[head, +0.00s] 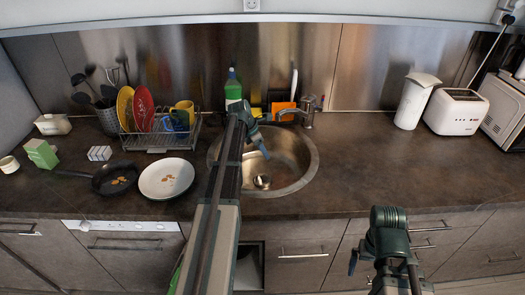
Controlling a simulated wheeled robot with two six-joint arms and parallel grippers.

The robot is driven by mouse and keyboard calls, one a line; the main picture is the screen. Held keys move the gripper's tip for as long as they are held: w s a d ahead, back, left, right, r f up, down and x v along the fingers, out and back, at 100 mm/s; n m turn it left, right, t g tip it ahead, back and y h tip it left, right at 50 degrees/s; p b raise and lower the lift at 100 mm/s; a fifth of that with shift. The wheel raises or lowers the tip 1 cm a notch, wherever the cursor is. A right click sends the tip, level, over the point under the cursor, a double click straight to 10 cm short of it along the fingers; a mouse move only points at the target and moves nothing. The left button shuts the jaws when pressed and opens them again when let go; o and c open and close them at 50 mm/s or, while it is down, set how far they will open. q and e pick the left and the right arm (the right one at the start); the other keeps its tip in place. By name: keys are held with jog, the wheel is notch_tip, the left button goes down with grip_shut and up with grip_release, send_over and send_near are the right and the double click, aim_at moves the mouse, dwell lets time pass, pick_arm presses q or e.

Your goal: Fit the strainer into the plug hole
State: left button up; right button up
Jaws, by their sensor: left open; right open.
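The round steel sink (304,177) is set into the dark counter. A small round metal piece (262,182) shows at the bottom of its bowl, where the plug hole is. I cannot tell whether this is the bare plug hole, the strainer or both; no separate strainer can be made out. My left gripper (264,152) is open over the sink bowl, pointing down and above the metal piece, apart from it. My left arm hides the bowl's left part. My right gripper (353,263) is open and low in front of the counter, right of the sink.
A tap (307,112) stands behind the sink, near a green bottle (233,88) and an orange item (283,111). A dish rack (160,138), white plate (166,178) and frying pan (115,178) are left. A toaster (457,111) stands right.

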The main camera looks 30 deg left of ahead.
dwell(0.4)
notch_tip(320, 180, up, 7)
jog(key=p, duration=0.7)
